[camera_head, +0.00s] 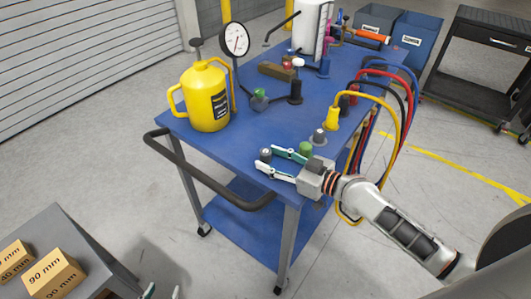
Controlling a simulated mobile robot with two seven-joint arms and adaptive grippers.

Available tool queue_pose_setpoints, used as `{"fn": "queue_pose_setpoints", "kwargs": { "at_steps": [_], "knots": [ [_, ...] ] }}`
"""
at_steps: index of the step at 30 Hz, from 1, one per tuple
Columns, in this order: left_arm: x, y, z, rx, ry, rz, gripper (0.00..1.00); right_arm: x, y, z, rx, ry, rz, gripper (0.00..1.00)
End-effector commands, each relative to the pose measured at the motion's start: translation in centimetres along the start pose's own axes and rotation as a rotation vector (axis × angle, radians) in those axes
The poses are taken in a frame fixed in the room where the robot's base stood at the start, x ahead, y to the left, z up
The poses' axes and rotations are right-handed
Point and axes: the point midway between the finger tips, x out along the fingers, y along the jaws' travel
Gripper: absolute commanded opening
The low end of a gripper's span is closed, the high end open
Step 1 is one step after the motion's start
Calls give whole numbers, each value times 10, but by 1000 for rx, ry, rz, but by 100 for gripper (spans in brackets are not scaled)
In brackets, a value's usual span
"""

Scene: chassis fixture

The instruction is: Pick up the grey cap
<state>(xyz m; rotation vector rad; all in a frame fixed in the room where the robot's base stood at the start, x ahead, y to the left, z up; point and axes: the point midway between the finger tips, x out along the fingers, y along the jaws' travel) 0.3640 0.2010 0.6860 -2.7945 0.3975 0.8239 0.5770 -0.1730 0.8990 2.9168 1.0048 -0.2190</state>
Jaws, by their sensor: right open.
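A small dark grey cap (265,154) stands at the front of the blue cart top (225,150). My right gripper (267,159) is open at the cart's front right, and its two fingertips lie on either side of this cap. I cannot tell whether they touch it. Another grey cap-like piece (319,137) stands farther back to the right, beside a green one (305,148). My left gripper (163,292) shows only its fingertips at the bottom edge, apart, with nothing seen between them.
A yellow can (205,97) and a dial gauge (235,40) stand at the cart's left. Yellow, red, black and blue hoses (400,105) arch over its right side. A black handle (190,180) runs along the front.

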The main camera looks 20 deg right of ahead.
Motion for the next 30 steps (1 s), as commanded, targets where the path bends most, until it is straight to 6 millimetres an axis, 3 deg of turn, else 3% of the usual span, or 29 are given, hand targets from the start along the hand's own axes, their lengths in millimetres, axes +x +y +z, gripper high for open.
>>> {"fn": "queue_pose_setpoints", "kwargs": {
  "at_steps": [6, 10, 23, 30],
  "knots": [
    [0, -1, -1, 0, 2, -1, 40, 0, 0, 0, 0, -1, 0, 43],
    [1, -1, -1, 1, 1, -1, 40, 0, 0, 0, 0, 0, 0, 15],
    [0, -1, 0, 1, -1, -1, 40, 0, 0, -2, 0, 1, 0, 15],
    [-6, -2, -8, 1, -2, -1, 40, -4, 0, -26, -2, 2, 0, 15]
  ]
}}
